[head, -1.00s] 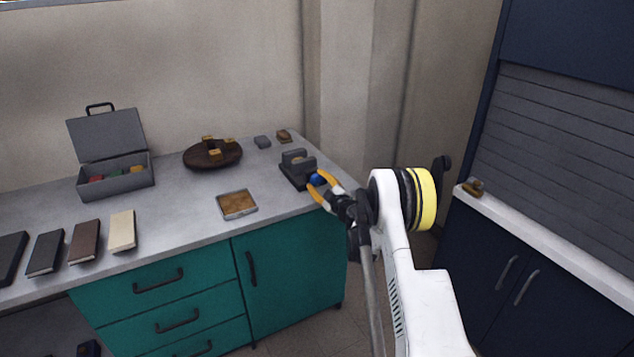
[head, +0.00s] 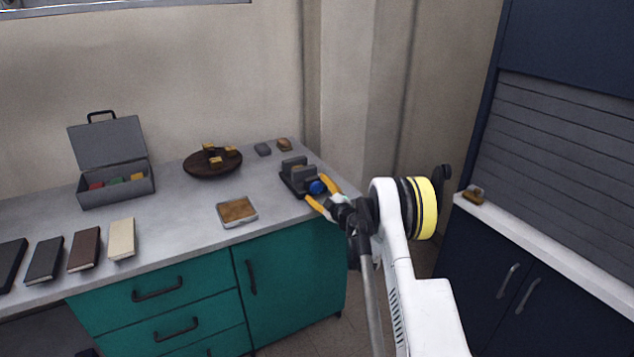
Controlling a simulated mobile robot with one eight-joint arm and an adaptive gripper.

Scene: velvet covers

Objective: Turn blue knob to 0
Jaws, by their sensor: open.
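The blue knob (head: 317,187) is on the front right side of a small dark grey device (head: 297,177) at the right end of the counter. Its marks are too small to read. My gripper (head: 317,190) has yellow fingers and is open, one finger on each side of the knob in the picture. I cannot tell whether the fingers touch the knob.
The grey counter (head: 180,225) also holds an open grey case (head: 115,185), a round dark tray (head: 205,170), a framed brown tile (head: 237,211) and several books at left. A wall is behind. Dark cabinets with a white top (head: 560,255) stand at right.

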